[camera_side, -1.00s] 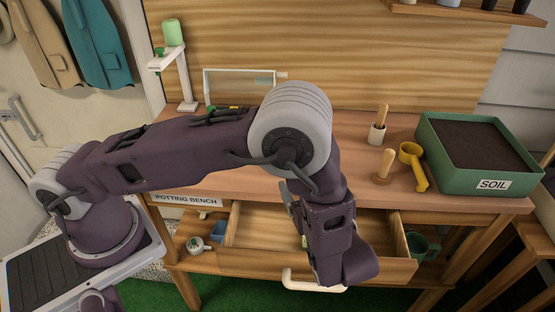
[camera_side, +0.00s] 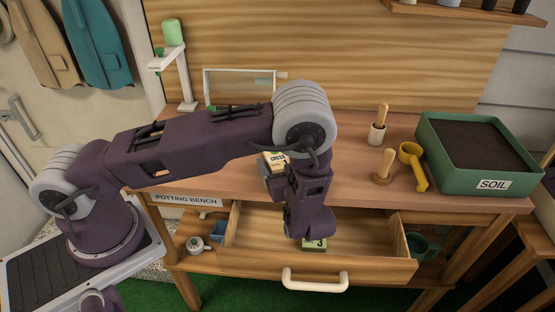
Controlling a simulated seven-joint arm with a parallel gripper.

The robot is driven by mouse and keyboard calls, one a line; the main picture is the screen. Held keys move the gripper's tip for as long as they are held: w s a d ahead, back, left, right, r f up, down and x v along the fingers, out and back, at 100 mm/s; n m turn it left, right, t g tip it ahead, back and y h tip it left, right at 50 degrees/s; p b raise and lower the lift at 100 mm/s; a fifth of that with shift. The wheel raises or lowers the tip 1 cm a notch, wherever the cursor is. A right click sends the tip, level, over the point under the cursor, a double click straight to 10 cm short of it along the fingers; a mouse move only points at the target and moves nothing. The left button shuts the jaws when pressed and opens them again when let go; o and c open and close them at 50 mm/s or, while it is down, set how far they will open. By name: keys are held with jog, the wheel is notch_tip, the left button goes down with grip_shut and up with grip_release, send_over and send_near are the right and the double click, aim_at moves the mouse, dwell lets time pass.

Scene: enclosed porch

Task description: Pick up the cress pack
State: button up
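The cress pack (camera_side: 275,161), a small cream packet with "CRESS" printed on it, shows just left of my wrist, in front of the bench top and above the drawer. My gripper (camera_side: 271,178) is partly hidden behind my wrist. It appears shut on the cress pack and holds it clear of the drawer; the fingertips are not clearly seen. Another small green and pale pack (camera_side: 314,244) lies in the open drawer (camera_side: 360,261), partly covered by my wrist.
The drawer is pulled out, with a white handle (camera_side: 314,287) at its front. On the bench stand a green soil box (camera_side: 436,150), a yellow scoop (camera_side: 413,165), wooden-handled tools (camera_side: 384,165) and a clear-fronted box (camera_side: 240,87). The bench's middle is mostly clear.

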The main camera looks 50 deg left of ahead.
aim_at(280, 163)
jog(key=c, duration=1.5)
jog(key=shift+o, duration=0.2)
notch_tip(280, 163, up, 10)
